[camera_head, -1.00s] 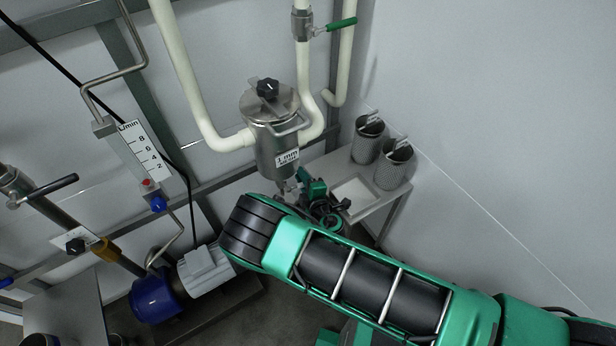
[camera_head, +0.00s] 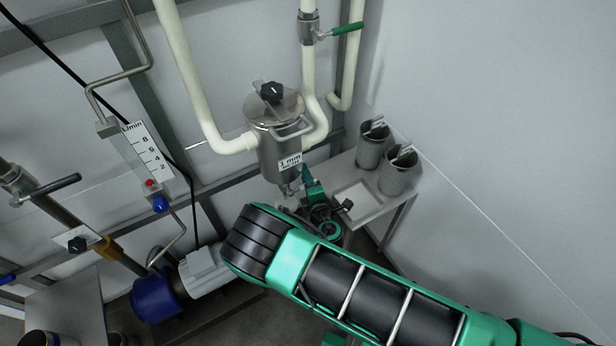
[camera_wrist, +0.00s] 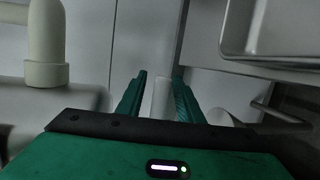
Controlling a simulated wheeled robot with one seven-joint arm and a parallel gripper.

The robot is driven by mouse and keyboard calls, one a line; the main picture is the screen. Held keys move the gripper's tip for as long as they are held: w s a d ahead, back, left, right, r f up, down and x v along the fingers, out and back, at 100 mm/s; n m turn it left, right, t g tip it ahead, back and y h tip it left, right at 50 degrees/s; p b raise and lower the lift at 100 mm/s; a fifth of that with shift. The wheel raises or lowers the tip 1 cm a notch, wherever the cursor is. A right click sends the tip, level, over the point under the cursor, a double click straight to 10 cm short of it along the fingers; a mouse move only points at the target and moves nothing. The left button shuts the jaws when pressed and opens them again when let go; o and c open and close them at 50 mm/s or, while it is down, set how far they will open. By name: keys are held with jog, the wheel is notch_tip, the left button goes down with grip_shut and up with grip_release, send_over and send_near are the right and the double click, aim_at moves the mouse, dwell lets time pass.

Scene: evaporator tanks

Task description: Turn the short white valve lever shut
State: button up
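The steel strainer pot (camera_head: 281,150) hangs on the white pipes, with a small fitting (camera_head: 290,189) under its base. My gripper (camera_head: 309,194) is beside that fitting, largely hidden by my own arm. In the wrist view its two green fingers (camera_wrist: 158,97) stand apart. A short pale upright piece (camera_wrist: 161,96) shows between them, with a gap to the left finger; it looks like the short white lever, but I cannot tell for sure or see whether it is touched. The lever cannot be made out in the head view.
A steel shelf (camera_head: 375,211) with two mesh baskets (camera_head: 373,146) (camera_head: 399,176) and a white tray (camera_head: 355,197) is right of my gripper. A green-handled valve (camera_head: 347,29) is above. A blue pump (camera_head: 157,298) stands lower left. A pale pipe (camera_wrist: 46,45) is left in the wrist view.

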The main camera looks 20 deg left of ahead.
jog(key=v, duration=1)
jog(key=shift+s+d, duration=0.25)
jog(key=shift+s, duration=0.05)
jog(key=shift+r, duration=0.1)
